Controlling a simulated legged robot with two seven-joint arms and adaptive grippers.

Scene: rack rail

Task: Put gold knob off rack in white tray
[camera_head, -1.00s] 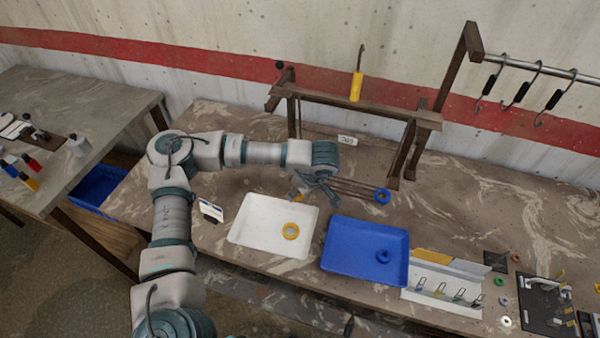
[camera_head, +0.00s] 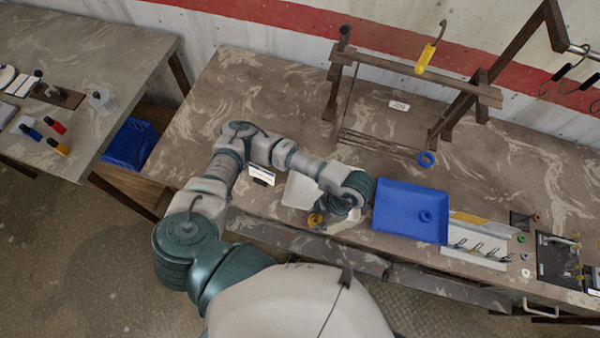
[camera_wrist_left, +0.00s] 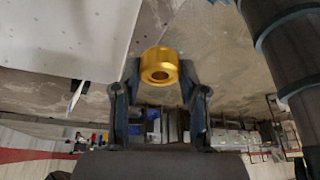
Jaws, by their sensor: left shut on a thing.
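The gold knob (camera_wrist_left: 158,68) is a short gold cylinder with a dark hole, held between the two fingertips of my left gripper (camera_wrist_left: 160,85) in the left wrist view. In the head view, my left gripper (camera_head: 331,212) is low over the right front part of the white tray (camera_head: 298,190). A gold piece (camera_head: 315,219) shows at its fingertips there. My forearm and gripper cover much of the tray. I cannot tell whether the knob touches the tray. The rack (camera_head: 410,75) stands behind, with a yellow-handled hook (camera_head: 426,56) on its top bar. My right gripper is out of view.
A blue tray (camera_head: 400,203) with a blue ring (camera_head: 426,216) is close to the right of my gripper. A blue ring (camera_head: 427,158) is on the rack's lower rods. A white hook holder (camera_head: 477,243) stands farther right. The tabletop left of the rack is mostly clear.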

